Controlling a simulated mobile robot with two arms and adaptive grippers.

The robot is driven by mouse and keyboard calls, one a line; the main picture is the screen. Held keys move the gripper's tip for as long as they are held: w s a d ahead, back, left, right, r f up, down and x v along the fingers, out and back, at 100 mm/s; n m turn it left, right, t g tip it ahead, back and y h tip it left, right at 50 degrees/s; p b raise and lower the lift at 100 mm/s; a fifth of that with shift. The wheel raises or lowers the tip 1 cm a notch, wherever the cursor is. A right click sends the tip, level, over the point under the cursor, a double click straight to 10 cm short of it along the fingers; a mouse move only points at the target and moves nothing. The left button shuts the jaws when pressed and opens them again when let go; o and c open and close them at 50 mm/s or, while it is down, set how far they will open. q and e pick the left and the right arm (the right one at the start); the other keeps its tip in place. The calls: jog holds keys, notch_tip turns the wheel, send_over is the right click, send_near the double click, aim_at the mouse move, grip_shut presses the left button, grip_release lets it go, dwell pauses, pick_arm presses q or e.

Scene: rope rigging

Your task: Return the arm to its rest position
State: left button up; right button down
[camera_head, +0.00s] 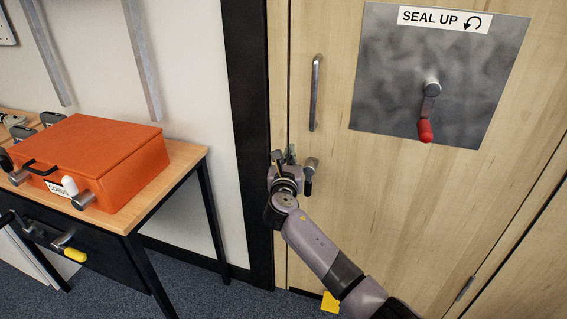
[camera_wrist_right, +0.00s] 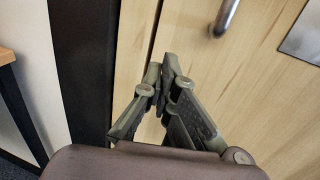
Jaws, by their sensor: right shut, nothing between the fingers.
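My right arm (camera_head: 325,258) reaches up from the bottom right in the head view. My right gripper (camera_head: 284,155) is in front of the left edge of a wooden door, near the dark frame. In the right wrist view the fingers of my right gripper (camera_wrist_right: 165,75) are shut together at the tips and hold nothing. A small handle with a black grip (camera_head: 309,176) is just right of the gripper; I cannot tell whether they touch. My left gripper is not in view.
The wooden door has a vertical bar handle (camera_head: 316,92), a metal plate (camera_head: 380,60) with a red-gripped crank (camera_head: 427,110) and a SEAL UP label (camera_head: 444,19). An orange case (camera_head: 100,155) sits on a table (camera_head: 186,157) at left. A yellow-gripped handle (camera_head: 72,252) shows below it.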

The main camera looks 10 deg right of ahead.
jog(key=s+d+f+m+g+y, duration=0.1)
jog(key=s+f+m+g, duration=0.25)
jog(key=s+f, duration=0.8)
jog(key=s+f+m+g+y+p, duration=0.1)
jog(key=s+f+m+g, duration=0.3)
jog(key=f, duration=1.4)
jog(key=s+d+f+m+g+y, duration=0.15)
jog(key=s+f+m, duration=0.35)
jog(key=s+f, duration=0.65)
jog(key=s+d+f+m+g, duration=0.1)
jog(key=s+f+m, duration=0.5)
jog(key=s, duration=0.8)
jog(key=s+d+f+m+g+y, duration=0.1)
jog(key=s+f+m+g, duration=0.2)
jog(key=s, duration=1)
jog(key=s+d+f+m+g+p, duration=0.1)
jog(key=s+d+f+m+g, duration=0.1)
jog(key=s+f+m, duration=0.6)
jog(key=s+f+g, duration=0.1)
jog(key=s+f, duration=0.2)
jog(key=s, duration=0.3)
jog(key=shift+s+f+m+y, duration=0.25)
jog(key=shift+s+m+y, duration=0.05)
jog(key=shift+m+y, duration=0.05)
